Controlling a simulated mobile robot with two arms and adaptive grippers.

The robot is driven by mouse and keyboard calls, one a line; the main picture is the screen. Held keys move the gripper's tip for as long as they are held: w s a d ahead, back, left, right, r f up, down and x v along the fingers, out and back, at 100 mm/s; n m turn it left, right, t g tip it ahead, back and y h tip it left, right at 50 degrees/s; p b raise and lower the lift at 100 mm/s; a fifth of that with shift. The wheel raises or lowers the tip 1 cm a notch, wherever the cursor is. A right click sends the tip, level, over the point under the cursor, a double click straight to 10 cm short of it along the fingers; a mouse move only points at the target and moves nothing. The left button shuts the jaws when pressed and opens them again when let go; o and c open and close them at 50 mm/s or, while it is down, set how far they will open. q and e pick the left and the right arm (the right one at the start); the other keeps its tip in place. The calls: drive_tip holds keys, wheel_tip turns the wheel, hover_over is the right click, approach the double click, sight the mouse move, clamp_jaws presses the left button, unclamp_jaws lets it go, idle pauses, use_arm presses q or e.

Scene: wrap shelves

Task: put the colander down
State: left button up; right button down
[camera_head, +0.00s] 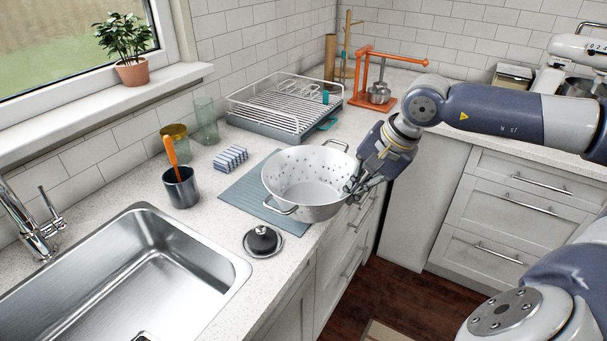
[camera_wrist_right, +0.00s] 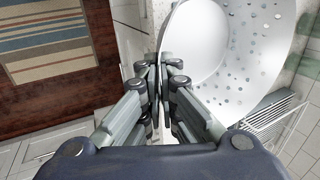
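The white colander (camera_head: 318,194), with holes in its wall and two loop handles, is upright above the blue-grey mat (camera_head: 240,191) at the counter's front edge. I cannot tell whether its base touches the mat. My right gripper (camera_head: 357,187) is at its right side, with the fingertips at the rim. In the right wrist view the fingers (camera_wrist_right: 159,70) are closed together at the edge of the colander (camera_wrist_right: 195,55), pinching it. Part of the mat is hidden under the colander. My left gripper does not show.
A black-knobbed lid (camera_head: 262,241) lies in front of the mat, near the sink (camera_head: 230,262). A striped sponge (camera_head: 230,158), a utensil cup (camera_head: 182,189) and glass jars (camera_head: 205,121) stand left. A dish rack (camera_head: 262,123) and an orange press (camera_head: 362,78) stand behind.

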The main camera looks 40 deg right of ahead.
sight(321, 168)
drive_tip(key=shift+w+d+p, duration=0.25)
drive_tip(key=shift+w+p, duration=0.3)
drive_tip(key=shift+w, duration=0.65)
drive_tip(key=w+p, duration=0.2)
drive_tip(key=w, duration=0.1)
drive_tip(key=w+p, duration=0.1)
drive_tip(key=w, duration=0.1)
drive_tip(key=shift+w+d+f, duration=0.1)
drive_tip(key=shift+d, duration=0.3)
drive_tip(key=w, duration=0.2)
drive_tip(key=w+p, duration=0.1)
drive_tip(key=w, duration=0.1)
drive_tip(key=w+d+f+p, duration=0.1)
drive_tip(key=w, duration=0.1)
drive_tip(key=shift+w+d+p, duration=0.1)
drive_tip(key=shift+w+p, duration=0.1)
drive_tip(key=shift+p, duration=0.1)
wheel_tip(321, 168, down, 2)
drive_tip(key=shift+s+f+p, duration=0.1)
drive_tip(key=shift+f+p, duration=0.15)
drive_tip(key=shift+p, duration=0.5)
drive_tip(key=shift+f, duration=0.6)
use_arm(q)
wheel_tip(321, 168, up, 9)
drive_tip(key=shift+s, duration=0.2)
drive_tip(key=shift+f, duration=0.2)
